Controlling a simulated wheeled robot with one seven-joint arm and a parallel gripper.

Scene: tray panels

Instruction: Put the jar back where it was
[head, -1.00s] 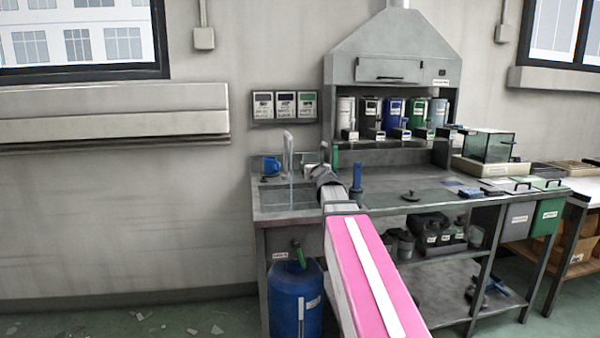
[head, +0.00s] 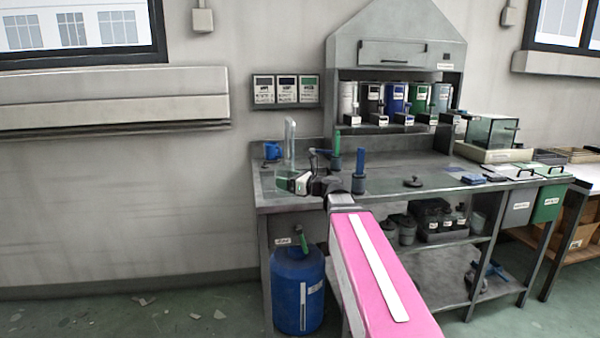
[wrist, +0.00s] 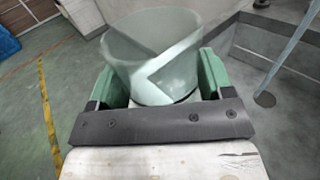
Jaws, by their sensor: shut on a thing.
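The jar (wrist: 155,45) is a wide, pale, translucent open cup in the wrist view. The green-padded fingers of my gripper (wrist: 157,85) press on it from both sides. In the head view my gripper (head: 291,183) is at the left part of the grey bench, over the sink area. The jar shows there only as a small clear shape (head: 284,176) at the fingers, in front of a tall pale tap (head: 290,140). I cannot tell how high the jar is above the bench. Its base is partly hidden by my gripper.
A blue mug (head: 272,151) stands behind to the left. A green-handled tool (head: 337,143) and a blue-handled one (head: 360,162) stand upright on the right. A blue drum (head: 298,290) is below the bench.

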